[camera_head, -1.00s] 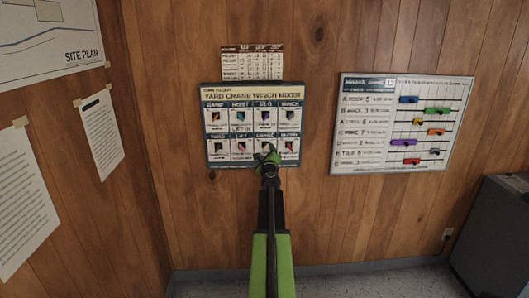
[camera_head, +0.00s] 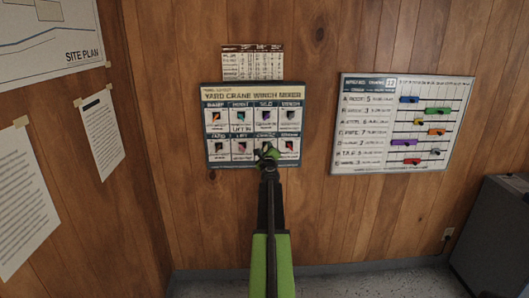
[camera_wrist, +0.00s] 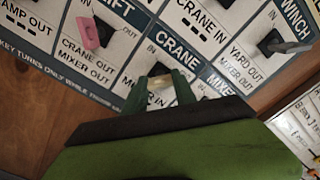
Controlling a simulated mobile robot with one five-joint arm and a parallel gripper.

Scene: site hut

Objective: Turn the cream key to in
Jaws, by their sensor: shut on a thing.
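The key panel (camera_head: 253,96), headed as a yard crane winch board, hangs on the wood wall in the head view. My gripper (camera_head: 267,150) is at its lower row, over the crane switch right of the middle, hiding much of it. In the wrist view, my green gripper fingers (camera_wrist: 160,84) are shut on the cream key (camera_wrist: 158,97), a small pale piece showing between them. A word ending in IN shows beside the fingers and the label CRANE above them. The key's exact angle is hard to tell.
In the wrist view a pink key (camera_wrist: 90,33) sits to the left and a dark grey key (camera_wrist: 284,43) at upper right. A chart board (camera_head: 402,125) with coloured sliders hangs right of the panel. A grey cabinet (camera_head: 495,235) stands at far right.

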